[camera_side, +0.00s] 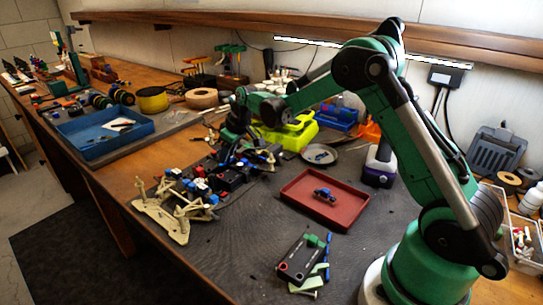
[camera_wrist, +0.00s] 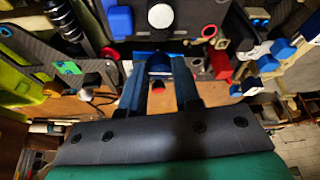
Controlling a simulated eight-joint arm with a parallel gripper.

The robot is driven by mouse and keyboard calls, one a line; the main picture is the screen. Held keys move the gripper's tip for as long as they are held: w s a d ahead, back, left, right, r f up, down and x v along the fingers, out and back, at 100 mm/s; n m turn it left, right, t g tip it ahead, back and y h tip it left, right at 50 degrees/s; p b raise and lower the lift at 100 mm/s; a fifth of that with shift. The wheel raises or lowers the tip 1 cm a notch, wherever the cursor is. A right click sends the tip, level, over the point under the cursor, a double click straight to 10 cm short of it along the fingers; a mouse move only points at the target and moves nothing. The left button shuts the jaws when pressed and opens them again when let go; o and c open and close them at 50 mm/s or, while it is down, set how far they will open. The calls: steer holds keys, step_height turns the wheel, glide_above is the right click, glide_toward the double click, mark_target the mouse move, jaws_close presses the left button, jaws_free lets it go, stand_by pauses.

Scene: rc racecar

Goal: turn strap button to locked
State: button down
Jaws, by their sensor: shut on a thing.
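The RC car chassis (camera_side: 185,195), with tan suspension arms, a dark deck and blue and red fittings, rests on the dark mat. My gripper (camera_side: 229,152) reaches down over its far part, where my arm partly hides the fingertips. In the wrist view my gripper (camera_wrist: 157,62) has its two blue-grey fingers against the chassis, shut on a small blue piece, the strap button (camera_wrist: 153,57). Its edges are mostly hidden by the fingers, and its turn angle cannot be made out. A red-tipped part (camera_wrist: 158,87) shows between the fingers.
A red tray (camera_side: 292,195) with a small blue part lies right of the chassis. A black box with green pieces (camera_side: 300,258) is at the front. A yellow-green case (camera_side: 288,132) stands behind my gripper. A blue tray (camera_side: 90,148) is at left.

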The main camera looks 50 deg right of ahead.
steer(key=m+h, duration=0.1)
steer(key=m, duration=0.3)
steer(key=shift+a+h, duration=0.15)
steer(key=shift+h, duration=0.25)
steer(key=m+h, duration=0.1)
steer(key=m, duration=0.3)
steer(key=shift+w, duration=0.1)
steer(key=m+g+h, duration=0.1)
steer(key=m, duration=0.3)
steer(key=shift+a+h, duration=0.1)
steer(key=shift+h, duration=0.3)
steer(key=shift+w+m+g+h, duration=0.15)
steer(key=shift+m+g, duration=0.3)
steer(key=shift+m, duration=0.65)
steer(key=shift+s+m+g+h, duration=0.1)
steer(key=shift+m+g+h, duration=0.25)
steer(key=shift+m, duration=0.75)
steer(key=c, duration=0.6)
jaws_free()
